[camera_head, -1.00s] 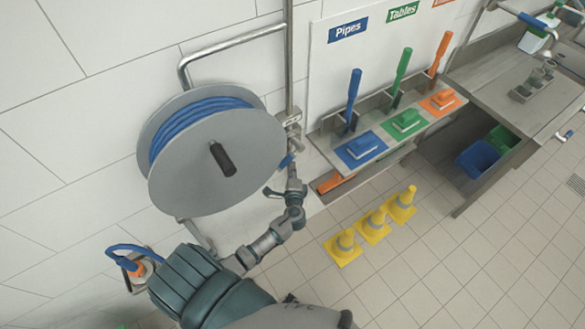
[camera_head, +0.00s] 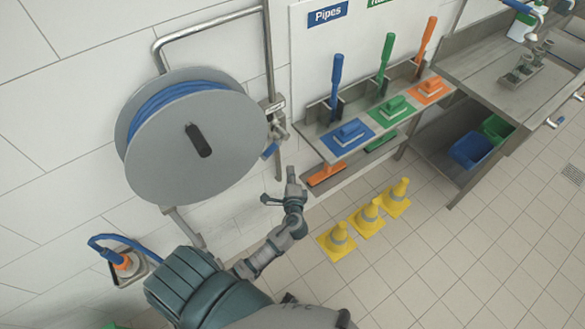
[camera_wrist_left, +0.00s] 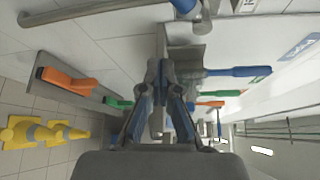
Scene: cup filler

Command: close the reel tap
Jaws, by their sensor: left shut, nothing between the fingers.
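The reel tap (camera_head: 276,128) is a metal valve at the lower end of the wall pipe, right beside the grey hose reel (camera_head: 180,165). Its blue lever (camera_head: 270,150) points down and slightly left in the head view. The blue lever (camera_wrist_left: 184,5) also shows at the top edge of the wrist view, partly cut off. My left gripper (camera_head: 287,182) is below and a little right of the tap, apart from it. Its fingers (camera_wrist_left: 163,72) are shut and empty in the wrist view. My right gripper is not in view.
A shelf with blue, green and orange brushes (camera_head: 348,134) stands right of the tap. Several yellow cones (camera_head: 366,218) stand on the floor. A bent metal rail (camera_head: 205,32) is above the reel. A blue hose end (camera_head: 110,240) hangs at lower left.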

